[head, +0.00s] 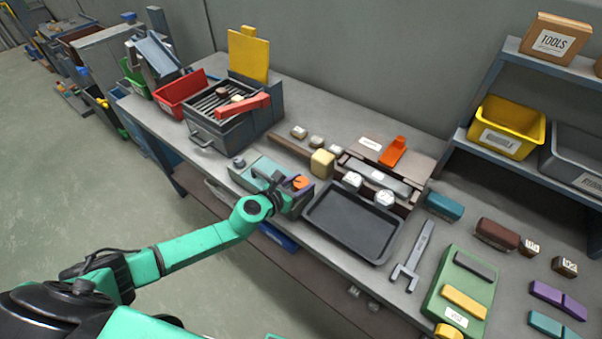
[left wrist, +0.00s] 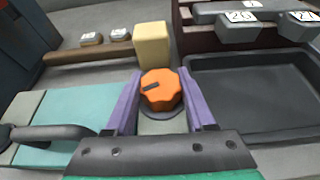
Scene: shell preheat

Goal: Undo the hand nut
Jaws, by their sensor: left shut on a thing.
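The orange hand nut (head: 300,182) is a lobed knob with a dark mark on top, at the right end of a teal fixture (head: 262,173) near the bench's front edge. In the left wrist view the hand nut (left wrist: 160,88) sits upright between the purple fingers, on a round grey base. My left gripper (head: 298,188) is shut on the hand nut, a finger on each side. The teal fixture (left wrist: 62,113) fills the left of the wrist view, with a dark handle over it. My right gripper is not in view.
A dark tray (head: 352,222) lies just right of the fixture. A pale yellow block (head: 322,162) stands behind the nut. A grill-like box (head: 225,117) and a red bin (head: 180,93) are at the back left. A grey wrench (head: 413,257) lies right of the tray.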

